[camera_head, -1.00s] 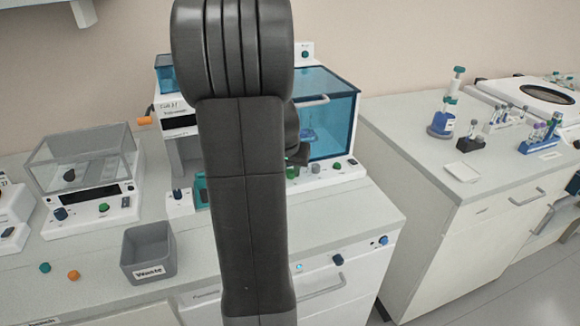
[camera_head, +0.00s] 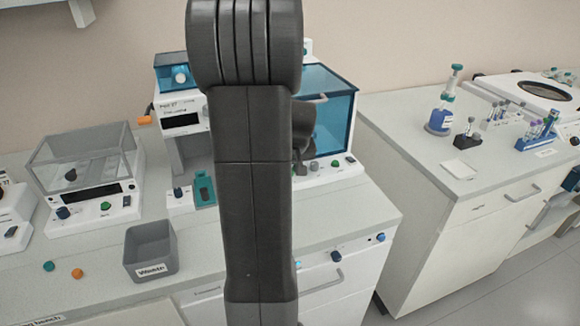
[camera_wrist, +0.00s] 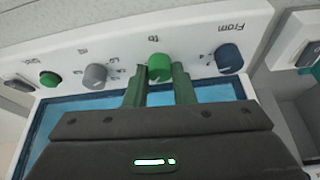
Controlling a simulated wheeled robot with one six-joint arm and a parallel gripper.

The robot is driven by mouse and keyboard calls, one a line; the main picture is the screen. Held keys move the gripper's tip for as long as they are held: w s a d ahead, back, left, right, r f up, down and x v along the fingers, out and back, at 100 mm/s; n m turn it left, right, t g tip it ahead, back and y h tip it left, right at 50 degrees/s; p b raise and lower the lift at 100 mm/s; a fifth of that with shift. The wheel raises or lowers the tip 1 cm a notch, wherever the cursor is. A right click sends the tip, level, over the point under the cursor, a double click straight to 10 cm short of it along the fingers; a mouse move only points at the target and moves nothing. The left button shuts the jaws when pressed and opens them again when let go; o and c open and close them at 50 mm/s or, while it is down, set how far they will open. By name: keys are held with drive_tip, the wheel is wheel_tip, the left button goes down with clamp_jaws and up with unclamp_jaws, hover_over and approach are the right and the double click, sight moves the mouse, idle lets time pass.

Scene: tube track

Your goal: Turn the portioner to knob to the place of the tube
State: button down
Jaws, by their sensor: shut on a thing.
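The green "to" knob (camera_wrist: 159,67) is on the white sloped panel of the portioner in the wrist view, between a grey knob (camera_wrist: 96,76) and a blue "From" knob (camera_wrist: 229,58). My gripper (camera_wrist: 159,77) has one green finger on each side of the green knob and is shut on it. The knob's pointer mark and scale are too small or too covered to read. In the head view the portioner, with its blue transparent cover (camera_head: 332,118), stands behind my arm, which hides its middle and my gripper's fingertips.
A green button (camera_wrist: 50,79) sits at the panel's left end in the wrist view. In the head view a grey waste bin (camera_head: 150,252) and a clear-covered device (camera_head: 84,165) stand left. A blue-based tube stand (camera_head: 438,122) and tube racks stand on the right bench.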

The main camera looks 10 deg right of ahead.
drive_tip(key=c, duration=1.2)
unclamp_jaws()
drive_tip(key=v, duration=1.3)
drive_tip(key=shift+s+r, duration=0.2)
drive_tip(key=shift+r, duration=0.2)
drive_tip(key=shift+d, duration=0.1)
drive_tip(key=x, duration=1.4)
